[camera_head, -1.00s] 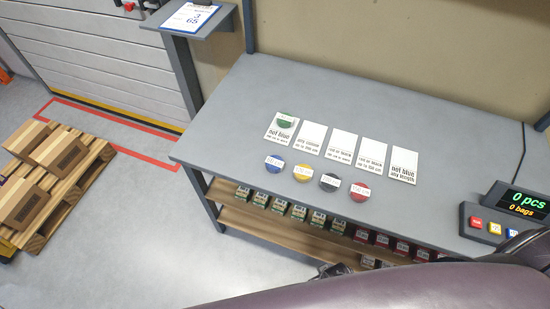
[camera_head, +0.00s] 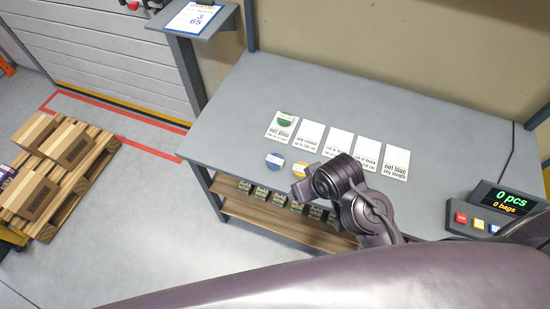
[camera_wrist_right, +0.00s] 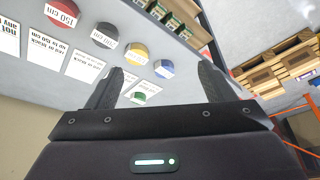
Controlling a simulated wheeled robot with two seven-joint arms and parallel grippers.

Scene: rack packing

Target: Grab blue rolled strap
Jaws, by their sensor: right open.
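The blue rolled strap (camera_head: 274,160) is a small disc with a white label, lying near the table's front edge. It also shows in the right wrist view (camera_wrist_right: 164,68), in the gap between the fingertips but beyond them. My right gripper (camera_head: 299,187) is above the table's front side, to the right of and nearer than the blue strap in the head view. In the right wrist view its fingers (camera_wrist_right: 161,70) are spread wide with nothing between them. My left gripper is out of view.
The yellow strap (camera_head: 300,169) lies just right of the blue one. Black (camera_wrist_right: 105,36) and red (camera_wrist_right: 70,12) straps are hidden by my arm in the head view. A green strap (camera_head: 285,120) lies on the leftmost white card. The counter (camera_head: 497,205) stands right.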

